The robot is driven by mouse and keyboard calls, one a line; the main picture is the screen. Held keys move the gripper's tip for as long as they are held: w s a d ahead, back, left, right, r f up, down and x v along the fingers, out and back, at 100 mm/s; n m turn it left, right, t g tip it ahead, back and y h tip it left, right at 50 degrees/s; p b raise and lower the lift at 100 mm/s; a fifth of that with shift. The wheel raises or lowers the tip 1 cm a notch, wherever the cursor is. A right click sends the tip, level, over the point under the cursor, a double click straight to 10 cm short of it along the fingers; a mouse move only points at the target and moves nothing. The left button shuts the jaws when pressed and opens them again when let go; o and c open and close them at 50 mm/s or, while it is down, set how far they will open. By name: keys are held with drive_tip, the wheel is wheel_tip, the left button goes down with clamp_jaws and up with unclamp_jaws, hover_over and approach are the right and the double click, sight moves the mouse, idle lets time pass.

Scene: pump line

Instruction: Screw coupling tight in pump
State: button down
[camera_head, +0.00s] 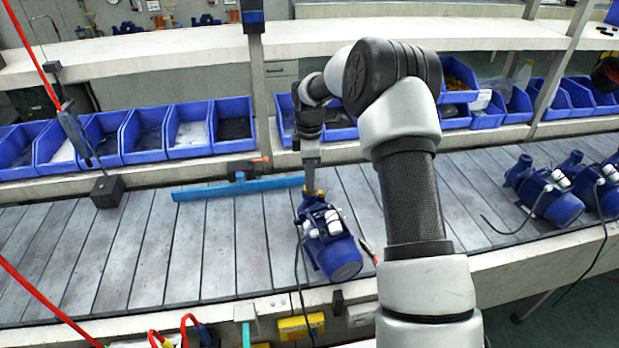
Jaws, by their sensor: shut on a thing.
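A blue pump (330,245) with white boxes on top and a black cable lies on the slatted conveyor, in front of my arm. My gripper (311,183) points down at the pump's far end and is shut. A small brass-coloured piece, the coupling (318,192), shows at the gripper's tip, at the pump's upper port. It is too small to tell how deep it sits in the port. My arm links cover the area to the right of the pump.
A blue bar (236,187) lies across the conveyor (145,240), left of the gripper. More blue pumps (545,192) stand at the right. Blue bins (190,127) line the shelf behind. A red hose hangs at the left. The conveyor's left part is largely clear.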

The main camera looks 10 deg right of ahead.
drive_tip(key=m, duration=0.3)
drive_tip(key=shift+f+m, duration=0.1)
drive_tip(key=shift+m, duration=0.2)
drive_tip(key=c, duration=1.7)
unclamp_jaws()
drive_tip(key=n, duration=0.3)
drive_tip(key=shift+n, duration=0.3)
drive_tip(key=shift+n+p, duration=0.3)
drive_tip(key=n, duration=0.2)
drive_tip(key=shift+n, duration=0.4)
